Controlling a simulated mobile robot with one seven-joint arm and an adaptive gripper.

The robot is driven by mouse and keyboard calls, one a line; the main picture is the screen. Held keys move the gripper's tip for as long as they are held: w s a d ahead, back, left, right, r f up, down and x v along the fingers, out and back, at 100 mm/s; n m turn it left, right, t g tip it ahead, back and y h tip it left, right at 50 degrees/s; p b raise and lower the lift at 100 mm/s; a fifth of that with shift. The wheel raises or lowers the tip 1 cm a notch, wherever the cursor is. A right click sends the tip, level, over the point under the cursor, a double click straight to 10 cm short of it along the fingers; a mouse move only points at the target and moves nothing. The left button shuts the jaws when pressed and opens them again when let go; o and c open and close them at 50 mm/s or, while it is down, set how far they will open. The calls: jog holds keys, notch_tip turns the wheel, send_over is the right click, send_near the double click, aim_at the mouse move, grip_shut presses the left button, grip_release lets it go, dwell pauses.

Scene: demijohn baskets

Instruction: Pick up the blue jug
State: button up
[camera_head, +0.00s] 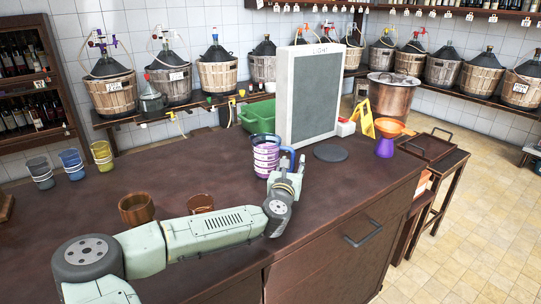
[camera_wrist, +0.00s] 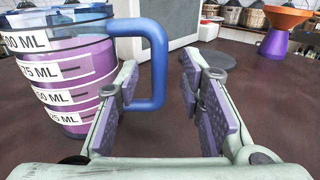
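A measuring jug (camera_head: 265,158) with a blue rim and blue handle stands upright on the dark counter. Its body looks purple with white ML labels. In the wrist view the jug (camera_wrist: 65,75) fills the left side, and its handle (camera_wrist: 158,60) points right. My gripper (camera_head: 293,165) is right beside the jug at its handle side. In the wrist view my gripper (camera_wrist: 160,80) is open, with the handle's upright bar showing between the two fingers. The left finger hides part of the handle's lower end. I cannot tell whether either finger touches it.
A grey-framed board (camera_head: 312,95) stands behind the jug, with a dark round disc (camera_head: 330,153) in front of it. An orange and purple funnel (camera_head: 386,138) is at right. Grey, blue and yellow cups (camera_head: 71,164) stand at left.

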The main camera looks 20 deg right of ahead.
jog(key=shift+x, duration=0.85)
jog(key=shift+c, duration=0.2)
grip_shut()
jog(key=shift+r, duration=0.15)
dwell(0.3)
